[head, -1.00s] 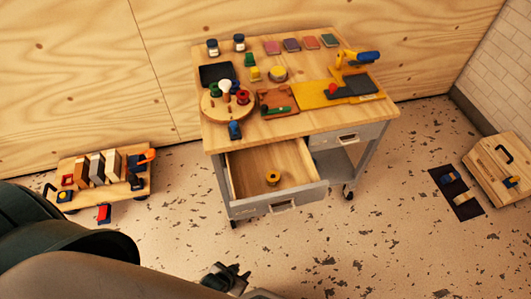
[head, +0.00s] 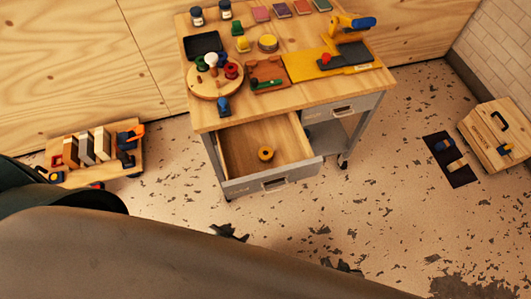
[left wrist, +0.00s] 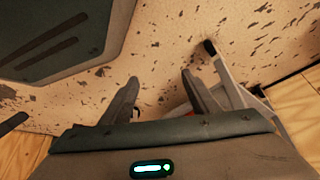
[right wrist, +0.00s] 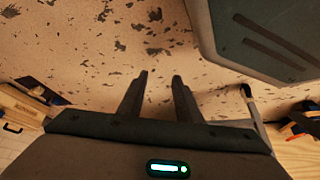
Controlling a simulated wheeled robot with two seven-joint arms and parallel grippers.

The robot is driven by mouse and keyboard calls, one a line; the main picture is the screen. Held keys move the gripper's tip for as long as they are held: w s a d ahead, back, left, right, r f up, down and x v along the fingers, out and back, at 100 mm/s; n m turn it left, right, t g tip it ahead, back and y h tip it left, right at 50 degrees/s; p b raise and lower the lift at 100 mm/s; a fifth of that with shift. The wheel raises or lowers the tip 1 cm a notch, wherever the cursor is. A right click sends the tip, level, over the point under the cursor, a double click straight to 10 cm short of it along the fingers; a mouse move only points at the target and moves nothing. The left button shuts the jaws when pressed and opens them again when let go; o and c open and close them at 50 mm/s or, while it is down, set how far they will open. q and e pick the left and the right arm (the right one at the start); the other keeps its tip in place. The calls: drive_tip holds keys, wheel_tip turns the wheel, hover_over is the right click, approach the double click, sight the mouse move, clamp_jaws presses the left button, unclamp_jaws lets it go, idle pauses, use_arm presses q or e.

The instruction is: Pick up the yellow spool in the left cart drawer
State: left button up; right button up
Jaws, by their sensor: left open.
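The yellow spool (head: 265,154) sits on the floor of the open left drawer (head: 239,159) of the cart. My left gripper (head: 228,232) is only partly visible in the head view, below the drawer front and apart from the spool. In the left wrist view, its fingers (left wrist: 160,77) are spread and empty. My right gripper (head: 345,267) barely shows past my arm in the head view. In the right wrist view, its fingers (right wrist: 161,74) stand apart with nothing between them. Neither wrist view shows the spool.
The wooden cart top (head: 225,114) holds a round peg board (head: 213,88), a black tray and several small items. A low trolley with blocks (head: 136,159) stands at left. A wooden case (head: 490,134) and dark mat (head: 464,176) lie at right. Speckled floor is clear between.

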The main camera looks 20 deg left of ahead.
use_arm(q)
wheel_tip(320, 180, up, 44)
drive_tip(key=a+n+g+p, duration=0.1)
drive_tip(key=a+g+p, duration=0.1)
drive_tip(key=p, duration=1.2)
use_arm(e)
wheel_tip(320, 180, up, 41)
drive_tip(key=d+g+h, duration=0.1)
drive_tip(key=d+g, duration=0.1)
drive_tip(key=d, duration=0.1)
drive_tip(key=s+f+g, duration=0.1)
drive_tip(key=s+f, duration=0.1)
drive_tip(key=f, duration=1)
drive_tip(key=s+f, duration=0.2)
drive_tip(key=f, duration=1)
use_arm(q)
drive_tip(key=w+d+r+n+g, duration=0.1)
drive_tip(key=w+d+n+g, duration=0.2)
drive_tip(key=w+n, duration=1.6)
drive_tip(key=w+d, duration=0.1)
drive_tip(key=w, duration=0.2)
drive_tip(key=shift+r+h, duration=0.15)
drive_tip(key=shift+h, duration=0.15)
use_arm(e)
drive_tip(key=s+d+f+g, duration=0.1)
drive_tip(key=s+d+f, duration=0.2)
drive_tip(key=s+f, duration=1.2)
drive_tip(key=shift+s+d, duration=0.15)
drive_tip(key=shift+s, duration=1.05)
